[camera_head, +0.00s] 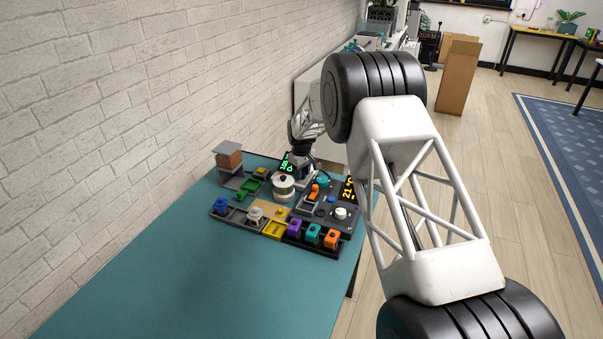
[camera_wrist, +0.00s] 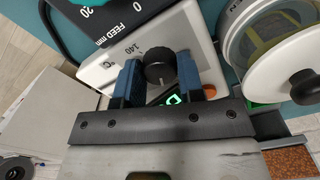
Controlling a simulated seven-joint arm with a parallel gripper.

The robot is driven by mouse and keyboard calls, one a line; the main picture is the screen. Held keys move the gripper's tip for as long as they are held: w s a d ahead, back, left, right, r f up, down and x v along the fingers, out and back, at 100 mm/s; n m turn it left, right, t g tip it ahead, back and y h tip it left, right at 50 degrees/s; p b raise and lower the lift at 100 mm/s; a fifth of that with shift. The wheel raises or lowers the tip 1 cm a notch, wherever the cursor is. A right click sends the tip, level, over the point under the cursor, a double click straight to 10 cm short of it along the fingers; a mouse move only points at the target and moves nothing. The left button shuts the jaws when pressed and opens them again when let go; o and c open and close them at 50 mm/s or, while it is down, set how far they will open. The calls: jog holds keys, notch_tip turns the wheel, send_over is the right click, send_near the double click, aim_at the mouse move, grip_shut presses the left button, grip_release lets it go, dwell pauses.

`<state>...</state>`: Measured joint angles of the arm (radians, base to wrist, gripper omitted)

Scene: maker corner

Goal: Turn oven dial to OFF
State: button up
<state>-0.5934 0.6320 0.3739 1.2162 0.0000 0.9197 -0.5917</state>
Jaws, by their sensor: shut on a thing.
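I cannot see an OFF mark. In the head view, my gripper (camera_head: 300,168) is at the back of the teal table, and the dial is hidden there. The green display (camera_head: 287,163) shows just left of my gripper.
A white-lidded round pot (camera_head: 283,187) stands close to my gripper; its lid (camera_wrist: 290,50) fills the wrist view's right side. A yellow-lit display (camera_head: 348,190) and white knob (camera_head: 341,213) are to the right. Several coloured blocks line the front tray (camera_head: 262,229). The near table (camera_head: 200,285) is clear.

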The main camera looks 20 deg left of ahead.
jog(key=shift+n, duration=2.2)
jog(key=o, duration=0.6)
jog(key=shift+o, duration=0.2)
jog(key=shift+r, duration=0.1)
jog(key=shift+r, duration=3.85)
